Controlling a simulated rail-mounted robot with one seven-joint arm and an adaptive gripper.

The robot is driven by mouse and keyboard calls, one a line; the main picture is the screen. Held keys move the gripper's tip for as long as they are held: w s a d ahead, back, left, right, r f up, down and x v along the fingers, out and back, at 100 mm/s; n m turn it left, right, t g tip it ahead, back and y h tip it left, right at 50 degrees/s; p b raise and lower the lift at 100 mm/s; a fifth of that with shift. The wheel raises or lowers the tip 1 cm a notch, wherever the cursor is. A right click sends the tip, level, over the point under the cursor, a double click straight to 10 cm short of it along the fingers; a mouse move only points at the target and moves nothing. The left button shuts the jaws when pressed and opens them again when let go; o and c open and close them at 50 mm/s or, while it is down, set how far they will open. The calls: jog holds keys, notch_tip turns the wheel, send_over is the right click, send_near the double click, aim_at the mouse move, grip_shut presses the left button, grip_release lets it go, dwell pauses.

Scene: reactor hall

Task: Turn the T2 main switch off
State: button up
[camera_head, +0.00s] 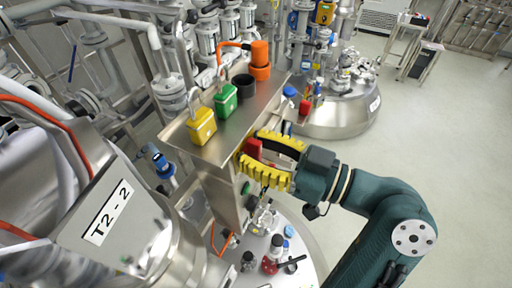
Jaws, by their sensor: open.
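A red switch handle (253,148) shows on the right side of a steel box (217,190), just below its shelf top. It is probably the main switch; I cannot read a label on it. My gripper (250,150) has yellow ribbed fingers and comes in from the right. Its fingers are open, one above and one below the red handle, with the handle between the tips. I cannot tell whether they touch it. The lower finger hides part of the box face, and the handle's exact position is hard to tell.
Fittings crowd a round lid below.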

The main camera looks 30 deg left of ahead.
jog(key=shift+o, duration=0.2)
grip_shut()
